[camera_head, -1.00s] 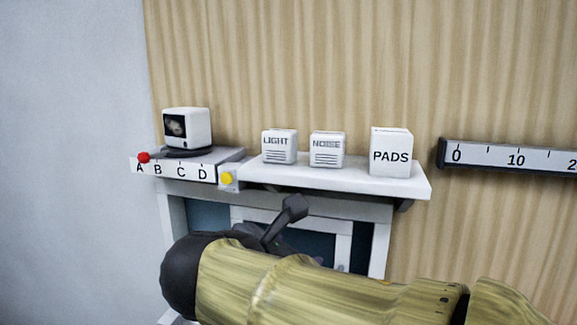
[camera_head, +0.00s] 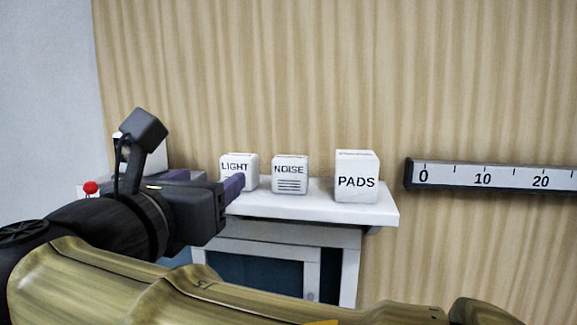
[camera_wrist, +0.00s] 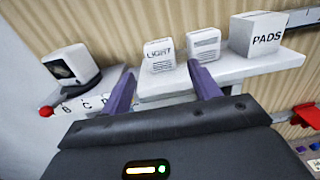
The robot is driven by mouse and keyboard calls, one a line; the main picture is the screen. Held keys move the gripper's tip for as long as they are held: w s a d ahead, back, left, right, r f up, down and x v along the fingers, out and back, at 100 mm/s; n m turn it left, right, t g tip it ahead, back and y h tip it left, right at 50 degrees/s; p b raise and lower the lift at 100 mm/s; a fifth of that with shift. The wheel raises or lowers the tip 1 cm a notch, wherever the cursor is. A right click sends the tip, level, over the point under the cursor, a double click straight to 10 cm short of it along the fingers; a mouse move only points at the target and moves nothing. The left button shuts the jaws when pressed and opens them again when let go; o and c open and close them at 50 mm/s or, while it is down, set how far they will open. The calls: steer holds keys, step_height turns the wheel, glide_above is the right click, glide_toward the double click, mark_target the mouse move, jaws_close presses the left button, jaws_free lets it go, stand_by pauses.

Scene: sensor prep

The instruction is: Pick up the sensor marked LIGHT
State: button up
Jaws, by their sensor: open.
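The sensor marked LIGHT (camera_head: 239,168) is a small white box standing upright on the white shelf (camera_head: 350,206). Part of its front is hidden by a fingertip in the head view. It also shows whole in the wrist view (camera_wrist: 159,55), ahead of the gap between my fingers. My gripper (camera_wrist: 163,88) is open and empty, with purple fingers spread apart; in the head view its visible finger (camera_head: 232,188) is in front of the LIGHT sensor. I cannot tell whether it touches. The NOISE box (camera_head: 290,175) stands just right of the LIGHT sensor.
The PADS box (camera_head: 357,180) stands at the shelf's right. A white device with a dark screen (camera_wrist: 72,68) sits on the lettered ledge at left, with a red knob (camera_head: 90,187). A ruler (camera_head: 500,177) is on the wall. Clear shelf lies between NOISE and PADS.

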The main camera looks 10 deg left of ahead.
mark_target(236, 160)
steer(key=w+p, duration=0.1)
steer(key=w, duration=0.2)
steer(key=w+p, duration=0.1)
steer(key=w, duration=0.2)
steer(key=w+d+p, duration=0.1)
steer(key=w, duration=0.1)
steer(key=shift+w+r, duration=0.15)
steer(key=shift+w, duration=0.55)
steer(key=shift+w+p, duration=0.55)
steer(key=shift+p, duration=0.3)
steer(key=w+p, duration=0.2)
steer(key=w, duration=0.1)
steer(key=shift+w+d, duration=0.1)
steer(key=shift+w, duration=0.5)
steer(key=shift+s+d, duration=0.1)
